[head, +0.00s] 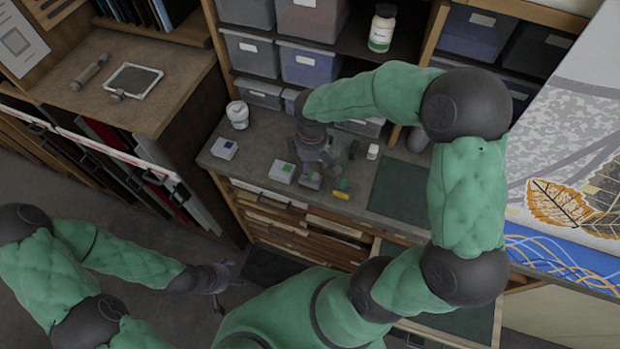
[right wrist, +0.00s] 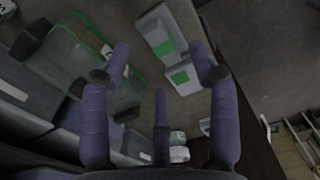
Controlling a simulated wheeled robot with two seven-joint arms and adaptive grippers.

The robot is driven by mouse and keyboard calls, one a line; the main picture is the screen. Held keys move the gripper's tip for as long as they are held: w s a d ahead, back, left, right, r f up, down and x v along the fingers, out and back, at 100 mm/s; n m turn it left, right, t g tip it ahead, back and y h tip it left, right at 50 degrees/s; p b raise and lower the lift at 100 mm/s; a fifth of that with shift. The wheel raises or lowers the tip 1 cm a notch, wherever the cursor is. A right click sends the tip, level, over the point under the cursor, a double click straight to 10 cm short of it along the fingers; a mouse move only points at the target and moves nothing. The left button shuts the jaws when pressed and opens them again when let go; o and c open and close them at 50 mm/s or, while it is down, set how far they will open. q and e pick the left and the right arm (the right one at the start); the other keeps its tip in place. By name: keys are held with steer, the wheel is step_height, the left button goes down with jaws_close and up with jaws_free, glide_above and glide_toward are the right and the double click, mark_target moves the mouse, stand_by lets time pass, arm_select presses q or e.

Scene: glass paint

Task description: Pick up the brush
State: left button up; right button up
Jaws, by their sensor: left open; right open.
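I cannot make out the brush for certain in either view. My right gripper (head: 316,172) is over the grey counter (head: 230,172), its fingers pointing down among small items. In the right wrist view its fingers (right wrist: 160,70) are spread wide with nothing held between them. A yellow-and-green item (head: 341,190) lies by the counter's front edge, just right of these fingers. A small dark item (head: 353,149) stands behind it. My left gripper (head: 218,283) is low at the left, above the floor, away from the counter; it is open and empty.
White boxes with coloured labels (head: 282,172) (head: 224,149) and a white jar (head: 237,114) stand left of my right gripper. A green-rimmed clear container (right wrist: 75,60) shows in the right wrist view. Shelf bins (head: 308,66) rise behind. A dark green mat (head: 400,187) lies right, bare.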

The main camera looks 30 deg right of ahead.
mark_target(311, 172)
step_height(311, 172, down, 5)
steer(key=shift+w+f, duration=0.1)
jaws_close()
stand_by(0.3)
